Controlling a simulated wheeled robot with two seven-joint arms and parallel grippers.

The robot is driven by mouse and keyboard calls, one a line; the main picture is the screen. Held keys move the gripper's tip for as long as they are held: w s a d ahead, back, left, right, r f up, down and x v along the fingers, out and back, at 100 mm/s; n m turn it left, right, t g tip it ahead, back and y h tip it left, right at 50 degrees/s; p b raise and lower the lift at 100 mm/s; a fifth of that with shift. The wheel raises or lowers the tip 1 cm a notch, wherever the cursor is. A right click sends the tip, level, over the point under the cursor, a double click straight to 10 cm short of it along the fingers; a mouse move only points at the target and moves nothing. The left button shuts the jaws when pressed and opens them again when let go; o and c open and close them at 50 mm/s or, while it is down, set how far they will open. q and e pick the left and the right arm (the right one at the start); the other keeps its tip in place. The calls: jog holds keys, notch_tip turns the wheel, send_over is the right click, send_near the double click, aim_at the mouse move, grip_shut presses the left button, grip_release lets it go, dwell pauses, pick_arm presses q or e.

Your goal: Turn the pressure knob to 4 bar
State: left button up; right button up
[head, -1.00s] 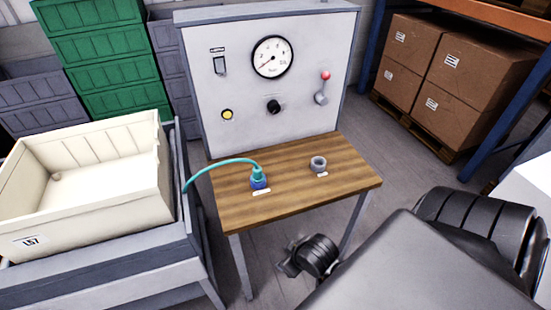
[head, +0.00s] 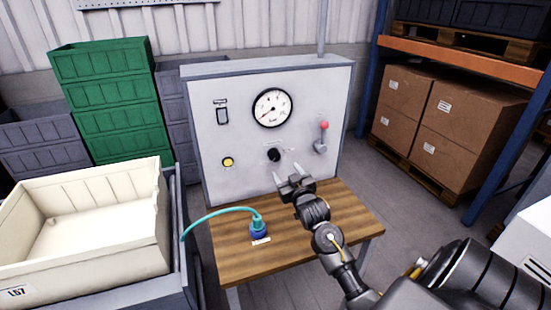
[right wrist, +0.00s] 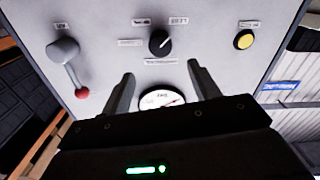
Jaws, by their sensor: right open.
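The black pressure knob (head: 274,155) is on the grey panel, below the round white gauge (head: 272,108). The gauge's red needle points to the lower left, near the low end of the scale. My right gripper (head: 291,183) is open and empty, just below and in front of the knob, apart from it. In the right wrist view the knob (right wrist: 160,42) shows upside down beyond the two spread fingers (right wrist: 161,80), with a pale mark on it. The gauge (right wrist: 163,99) is partly hidden behind the gripper body there. My left gripper is not in view.
A red-tipped lever (head: 321,138) is right of the knob, and a yellow button (head: 228,162) is to its left. A blue fitting with a teal hose (head: 257,229) stands on the wooden table (head: 228,262). A cream crate (head: 90,262) is at left.

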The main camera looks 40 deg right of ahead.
aim_at(276, 157)
jog(key=p+x, duration=0.2)
jog(key=x, duration=0.8)
jog(key=shift+w+d+f, duration=0.1)
jog(key=shift+w, duration=0.25)
jog(key=c, duration=1)
